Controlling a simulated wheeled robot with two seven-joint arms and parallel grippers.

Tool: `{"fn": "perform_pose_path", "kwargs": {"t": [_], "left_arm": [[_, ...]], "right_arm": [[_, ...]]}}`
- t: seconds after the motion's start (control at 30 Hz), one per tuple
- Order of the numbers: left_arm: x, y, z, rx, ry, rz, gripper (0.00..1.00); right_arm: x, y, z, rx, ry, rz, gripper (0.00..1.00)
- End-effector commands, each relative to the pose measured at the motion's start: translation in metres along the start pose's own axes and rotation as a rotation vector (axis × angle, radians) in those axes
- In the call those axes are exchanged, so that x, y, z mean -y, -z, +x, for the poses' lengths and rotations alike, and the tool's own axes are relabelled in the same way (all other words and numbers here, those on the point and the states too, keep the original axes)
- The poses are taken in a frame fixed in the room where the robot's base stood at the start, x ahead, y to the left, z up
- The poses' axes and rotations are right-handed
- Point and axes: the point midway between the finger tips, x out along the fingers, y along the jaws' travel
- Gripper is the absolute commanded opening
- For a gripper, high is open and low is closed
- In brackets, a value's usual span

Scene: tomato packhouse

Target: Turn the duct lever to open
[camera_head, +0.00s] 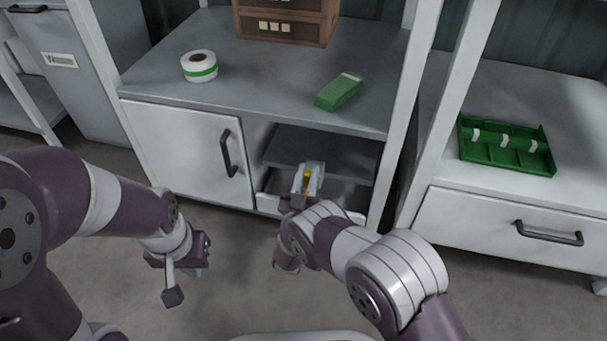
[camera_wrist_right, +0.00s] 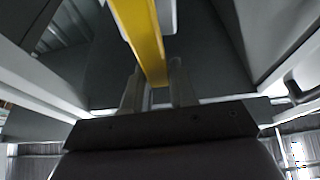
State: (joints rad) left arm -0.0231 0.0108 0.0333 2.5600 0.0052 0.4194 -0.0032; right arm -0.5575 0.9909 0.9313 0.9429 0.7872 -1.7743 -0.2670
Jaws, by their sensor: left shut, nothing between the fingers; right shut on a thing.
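The yellow duct lever (camera_head: 307,177) stands against a pale grey duct fitting (camera_head: 316,170) in the open bay under the middle counter. In the right wrist view the lever (camera_wrist_right: 144,38) is a yellow bar running down between the fingers. My right gripper (camera_wrist_right: 157,85) is shut on its end. In the head view my right gripper (camera_head: 298,198) is at the lever, its fingers partly hidden by my wrist. My left gripper (camera_head: 172,296) is shut and empty, hanging over the floor in front of the cabinet door, well away from the lever.
The white cabinet door (camera_head: 185,150) with a dark handle is left of the bay. A tape roll (camera_head: 199,67), a green box (camera_head: 339,91) and a brown crate (camera_head: 285,22) stand on the counter (camera_head: 265,85). A green tray (camera_head: 505,170) lies on the right-hand bench.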

Motion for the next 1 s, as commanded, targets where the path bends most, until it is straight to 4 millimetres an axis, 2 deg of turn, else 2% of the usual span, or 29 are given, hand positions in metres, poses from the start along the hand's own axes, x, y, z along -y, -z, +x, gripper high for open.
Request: {"fn": "perform_pose_path", "kwargs": {"t": [0.7, 0.73, 0.77, 0.8, 1.0], "left_arm": [[0.0000, 0.0001, -0.0006, 0.000, 0.000, 0.000, 0.00], [0.0000, 0.0001, -0.0006, 0.000, 0.000, 0.000, 0.00], [0.0000, 0.0001, -0.0006, 0.000, 0.000, 0.000, 0.00], [0.0000, 0.0001, -0.0006, 0.000, 0.000, 0.000, 0.00], [0.0000, 0.0001, -0.0006, 0.000, 0.000, 0.000, 0.00]], "right_arm": [[-0.0048, -0.0018, -0.0016, 0.004, -0.026, 0.059, 0.00], [-0.0048, -0.0018, -0.0016, 0.004, -0.026, 0.059, 0.32], [-0.0048, -0.0019, -0.0016, 0.004, -0.026, 0.059, 0.42], [-0.0047, -0.0017, -0.0015, 0.004, -0.026, 0.059, 0.47], [-0.0043, -0.0010, -0.0008, 0.002, -0.026, 0.060, 0.47]]}}
